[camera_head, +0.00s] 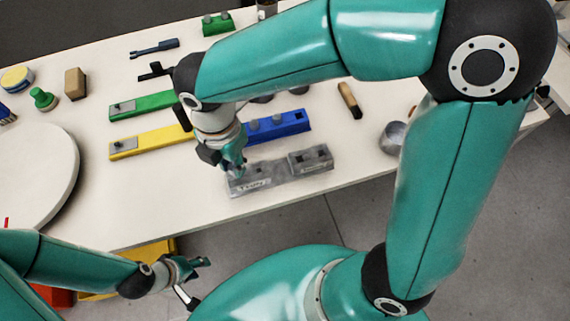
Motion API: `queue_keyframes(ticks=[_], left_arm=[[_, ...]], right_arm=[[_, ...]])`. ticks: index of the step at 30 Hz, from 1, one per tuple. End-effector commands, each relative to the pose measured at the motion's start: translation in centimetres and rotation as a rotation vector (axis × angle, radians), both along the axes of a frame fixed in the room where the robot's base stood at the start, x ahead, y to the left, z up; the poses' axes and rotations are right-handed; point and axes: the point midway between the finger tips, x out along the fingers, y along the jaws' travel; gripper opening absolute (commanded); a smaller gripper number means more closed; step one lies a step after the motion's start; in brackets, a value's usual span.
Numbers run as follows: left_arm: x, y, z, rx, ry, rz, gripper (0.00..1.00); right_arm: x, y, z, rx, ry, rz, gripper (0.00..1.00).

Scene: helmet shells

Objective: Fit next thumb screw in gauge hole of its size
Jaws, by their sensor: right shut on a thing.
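The grey gauge block (278,174) lies near the table's front edge, with dark holes in its top and a raised part at its right end (311,158). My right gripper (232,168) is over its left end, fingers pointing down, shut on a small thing. I take it to be a thumb screw, but the fingers hide its shape and whether it is in a hole.
Green (150,104) and yellow (160,139) bars lie left of my right gripper. A white round disc (35,170), green knob piece (42,98), wooden block (75,82), brown-handled tool (350,100) and metal cup (393,136) stand around.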

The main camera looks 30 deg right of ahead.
Motion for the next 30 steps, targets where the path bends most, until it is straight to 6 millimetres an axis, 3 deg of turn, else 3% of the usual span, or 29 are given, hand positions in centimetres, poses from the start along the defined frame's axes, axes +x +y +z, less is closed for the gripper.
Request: queue_keyframes(ticks=[7, 21, 30], left_arm=[[0.0, 0.0, 0.3, 0.0, 0.0, 0.0, 0.4], [0.0, 0.0, 2.4, 0.0, 0.0, 0.0, 0.4], [0.0, 0.0, 2.5, 0.0, 0.0, 0.0, 0.4]], right_arm=[[0.0, 0.0, 0.3, 0.0, 0.0, 0.0, 0.0], [0.0, 0.0, 2.6, 0.0, 0.0, 0.0, 0.0], [0.0, 0.0, 2.7, 0.0, 0.0, 0.0, 0.0]])
